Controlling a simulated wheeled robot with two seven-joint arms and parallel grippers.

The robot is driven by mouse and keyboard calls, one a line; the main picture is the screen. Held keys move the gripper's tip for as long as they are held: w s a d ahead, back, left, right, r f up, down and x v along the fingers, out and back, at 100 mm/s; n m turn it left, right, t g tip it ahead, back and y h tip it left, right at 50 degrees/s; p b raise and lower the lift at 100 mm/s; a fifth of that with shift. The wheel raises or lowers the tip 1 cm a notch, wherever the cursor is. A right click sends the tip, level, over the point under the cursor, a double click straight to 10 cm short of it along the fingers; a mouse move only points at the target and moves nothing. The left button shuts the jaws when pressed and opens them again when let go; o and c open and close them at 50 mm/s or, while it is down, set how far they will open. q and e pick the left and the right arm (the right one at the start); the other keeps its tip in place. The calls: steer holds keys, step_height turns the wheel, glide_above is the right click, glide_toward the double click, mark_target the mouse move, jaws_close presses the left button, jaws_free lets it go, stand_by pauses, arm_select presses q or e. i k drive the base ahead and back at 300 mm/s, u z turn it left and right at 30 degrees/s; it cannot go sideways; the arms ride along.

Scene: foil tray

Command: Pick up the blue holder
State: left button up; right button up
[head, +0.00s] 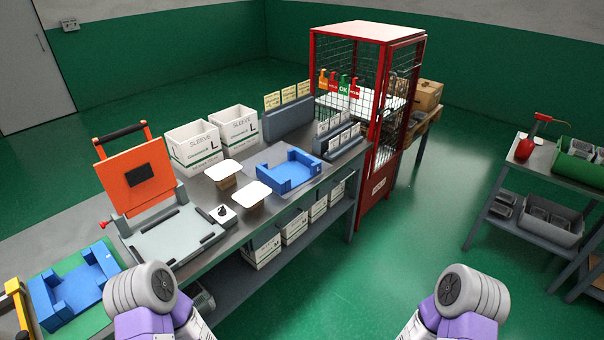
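Two blue holders are in the head view. One blue holder (287,174), with raised walls, sits on the grey workbench right of the middle, on a paler blue sheet. The other blue holder (79,287), also with raised blocks, lies on a green surface at the lower left, near my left arm. Only purple and grey links of my two arms show at the bottom edge. Neither gripper can be seen, and no holder is being touched by the visible arm parts.
An orange-lidded press (140,175) stands on the workbench (225,232) beside white sleeve boxes (193,150) and two white-topped blocks. A red wire cage (375,130) stands at the bench's right end. Green floor (400,235) is open before a right-hand table (530,160).

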mark_target(300, 166)
steer(key=z, duration=0.8)
steer(key=i, duration=2.45)
steer(key=u, duration=1.15)
